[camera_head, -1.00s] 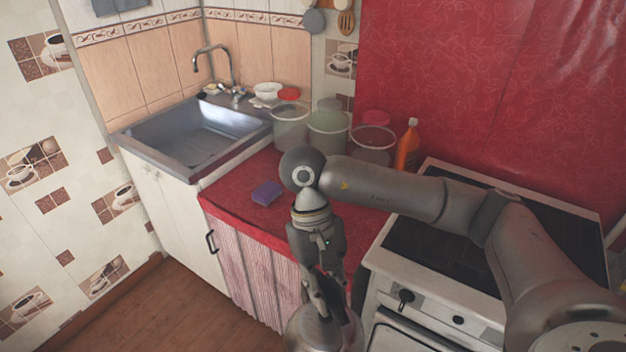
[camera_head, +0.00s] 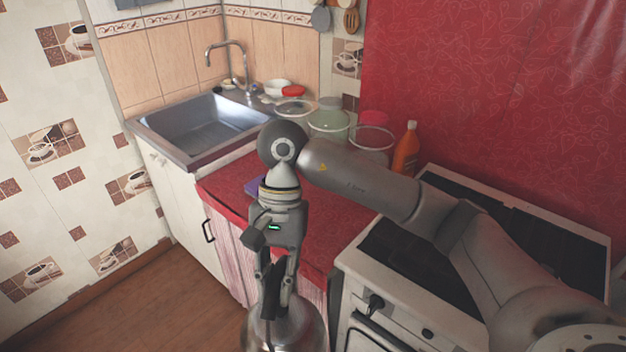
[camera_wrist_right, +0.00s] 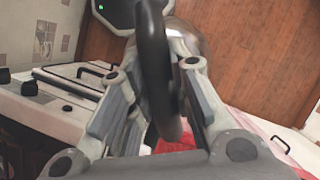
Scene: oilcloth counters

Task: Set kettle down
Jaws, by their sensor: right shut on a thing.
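The kettle (camera_head: 291,330) is a shiny metal pot with a dark handle, low at the bottom of the head view and cut off by the frame edge. My right gripper (camera_head: 275,292) is shut on its handle from above and holds it in front of the counter. In the right wrist view the black handle (camera_wrist_right: 154,70) runs between the fingers of the right gripper (camera_wrist_right: 155,105), with part of the metal body (camera_wrist_right: 190,38) behind it. My left gripper is not in view.
The red counter (camera_head: 228,183) has a purple sponge (camera_head: 257,187) and several clear containers (camera_head: 329,122) at the back. An orange bottle (camera_head: 406,150) stands by the stove (camera_head: 400,262) on the right. The sink (camera_head: 205,128) is at the left.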

